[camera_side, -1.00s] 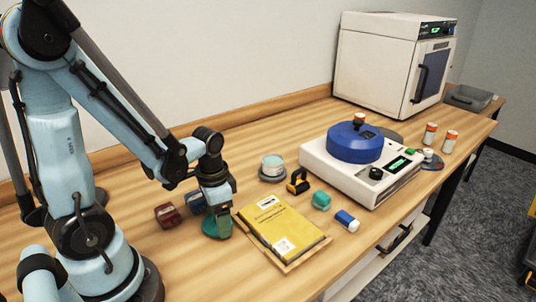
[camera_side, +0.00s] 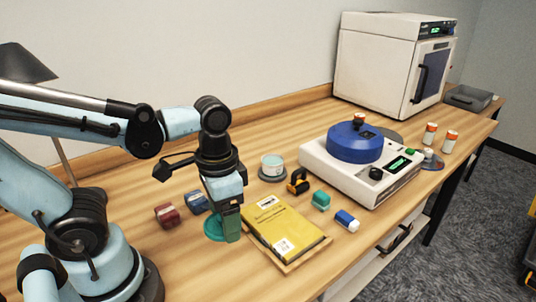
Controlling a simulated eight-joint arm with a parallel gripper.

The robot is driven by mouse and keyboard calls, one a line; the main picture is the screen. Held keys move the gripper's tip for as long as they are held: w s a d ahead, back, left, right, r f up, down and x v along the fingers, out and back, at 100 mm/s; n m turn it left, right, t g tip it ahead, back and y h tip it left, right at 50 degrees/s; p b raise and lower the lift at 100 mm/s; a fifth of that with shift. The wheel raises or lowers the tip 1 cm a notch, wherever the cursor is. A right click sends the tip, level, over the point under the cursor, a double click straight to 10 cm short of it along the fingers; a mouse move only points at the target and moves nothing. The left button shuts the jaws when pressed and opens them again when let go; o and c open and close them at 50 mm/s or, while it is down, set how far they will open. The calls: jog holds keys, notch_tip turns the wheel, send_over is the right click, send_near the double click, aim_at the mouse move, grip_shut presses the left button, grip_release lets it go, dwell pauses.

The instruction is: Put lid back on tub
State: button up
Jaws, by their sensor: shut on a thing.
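The teal round lid (camera_side: 211,229) is low over the table, left of the yellow packet. My gripper (camera_side: 230,231) points down and is shut on the lid's right side; its fingers hide part of it. I cannot tell whether the lid touches the table. The small whitish tub (camera_side: 272,162), with a pale teal top face, stands upright on a dark round base (camera_side: 270,178) behind and to the right of my gripper, apart from it.
A yellow packet (camera_side: 285,230) on a board lies just right of my gripper. A red block (camera_side: 167,215) and a blue block (camera_side: 196,202) lie to its left. A black-and-yellow item (camera_side: 298,182), teal block (camera_side: 321,200) and blue-white block (camera_side: 346,220) lie right. A white machine (camera_side: 345,177) stands beyond.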

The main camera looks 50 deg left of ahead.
jog(key=shift+s+d+r, duration=0.2)
jog(key=shift+d+r, duration=0.25)
jog(key=shift+d, duration=0.25)
jog(key=shift+d+r, duration=0.15)
jog(key=w+a+r+n, duration=0.2)
jog(key=w+a, duration=0.4)
jog(key=w, duration=0.4)
jog(key=w+a+r+n, duration=0.2)
jog(key=w+a, duration=0.3)
jog(key=w, duration=0.6)
jog(key=w+a+f+n, duration=0.25)
jog(key=w+a, duration=0.35)
jog(key=a, duration=0.3)
jog(key=shift+m, duration=0.25)
jog(key=shift+s+d+f, duration=0.1)
jog(key=shift+f, duration=1.55)
jog(key=shift+s+d+f, duration=0.1)
jog(key=shift+f, duration=1.55)
jog(key=shift+f, duration=0.2)
jog(key=o, duration=1)
jog(key=shift+c, duration=0.2)
